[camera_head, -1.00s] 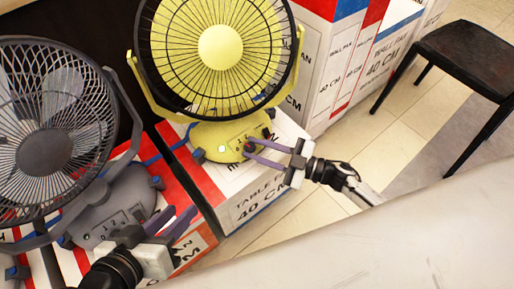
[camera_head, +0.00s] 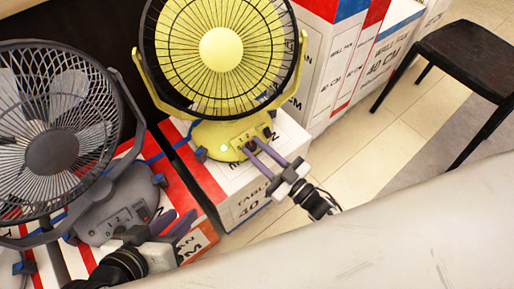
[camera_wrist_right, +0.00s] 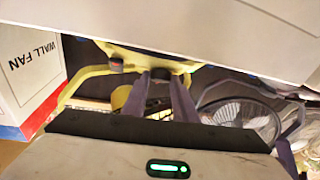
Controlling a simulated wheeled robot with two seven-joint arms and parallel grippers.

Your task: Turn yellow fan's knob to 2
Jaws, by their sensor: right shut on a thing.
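The yellow fan (camera_head: 221,50) stands on a box, with its control panel (camera_head: 243,137) facing me and a small green light at the panel's left. My right gripper (camera_head: 250,145) has its purple fingers at the panel and is shut on the knob, which the fingertips mostly hide. In the right wrist view the fingers (camera_wrist_right: 170,78) meet a dark knob (camera_wrist_right: 160,73) under the yellow base. The knob's setting cannot be read. My left gripper (camera_head: 174,222) is open and empty, in front of the grey fan's base.
A grey fan (camera_head: 52,152) with its own dial panel stands at the left, close to my left gripper. Boxes (camera_head: 258,180) lie under the fans, and more stand behind. A black stool (camera_head: 462,60) is at the right, with clear floor before it.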

